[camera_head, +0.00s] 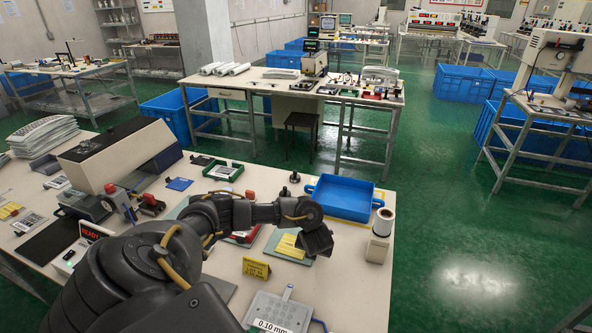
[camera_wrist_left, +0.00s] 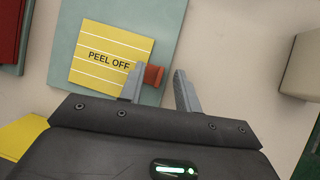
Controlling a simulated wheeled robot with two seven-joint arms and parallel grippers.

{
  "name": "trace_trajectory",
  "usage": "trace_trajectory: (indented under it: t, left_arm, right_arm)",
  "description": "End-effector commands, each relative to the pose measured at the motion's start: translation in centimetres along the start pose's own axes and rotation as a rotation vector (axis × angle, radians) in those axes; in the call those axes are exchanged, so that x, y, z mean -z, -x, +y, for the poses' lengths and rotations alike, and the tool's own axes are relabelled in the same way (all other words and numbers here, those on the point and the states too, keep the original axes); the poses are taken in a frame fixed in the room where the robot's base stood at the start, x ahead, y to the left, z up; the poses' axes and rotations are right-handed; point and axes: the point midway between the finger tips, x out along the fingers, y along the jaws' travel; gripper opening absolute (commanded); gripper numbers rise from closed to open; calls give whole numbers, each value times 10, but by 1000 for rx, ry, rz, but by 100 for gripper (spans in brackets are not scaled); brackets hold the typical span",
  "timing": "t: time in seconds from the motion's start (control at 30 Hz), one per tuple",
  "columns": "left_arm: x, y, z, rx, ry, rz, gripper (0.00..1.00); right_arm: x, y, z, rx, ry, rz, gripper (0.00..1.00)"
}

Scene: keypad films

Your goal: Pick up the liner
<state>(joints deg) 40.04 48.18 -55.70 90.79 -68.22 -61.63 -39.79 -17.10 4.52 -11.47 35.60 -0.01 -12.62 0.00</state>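The liner is a yellow film (camera_wrist_left: 111,58) printed "PEEL OFF", with a red tab (camera_wrist_left: 153,76) at its right edge. It lies on a grey-green plate (camera_wrist_left: 165,20); part of the yellow film (camera_head: 287,245) also shows in the head view. My left gripper (camera_wrist_left: 160,88) is open, with its fingers either side of the tab's near end. The left finger overlaps the film's lower right corner in the picture. I cannot tell whether either finger touches the tab. In the head view my left gripper (camera_head: 319,244) hangs over the plate's right side. My right gripper is in neither view.
A yellow sign (camera_head: 256,268) and a grey plate labelled "0.10 mm" (camera_head: 278,309) are nearer. Bare tabletop shows between the gripper and the block.

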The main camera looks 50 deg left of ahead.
Motion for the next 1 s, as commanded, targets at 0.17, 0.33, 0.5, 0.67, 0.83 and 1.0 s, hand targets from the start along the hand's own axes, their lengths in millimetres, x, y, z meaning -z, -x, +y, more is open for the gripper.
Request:
trace_trajectory:
  t: [0.17,0.33,0.5,0.67,0.83,1.0]
  left_arm:
    - [0,1,0,0,0,0,24]
    - [0,1,0,1,0,0,2]
    - [0,1,0,1,0,0,0]
    - [0,1,0,1,0,0,0]
    - [0,2,0,1,1,0,0]
    - [-6,11,1,2,0,0,0]
  right_arm:
    - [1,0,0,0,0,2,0]
    - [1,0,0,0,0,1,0]
    - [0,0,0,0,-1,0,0]
    - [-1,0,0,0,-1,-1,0]
    - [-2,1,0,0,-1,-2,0]
    - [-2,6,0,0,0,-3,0]
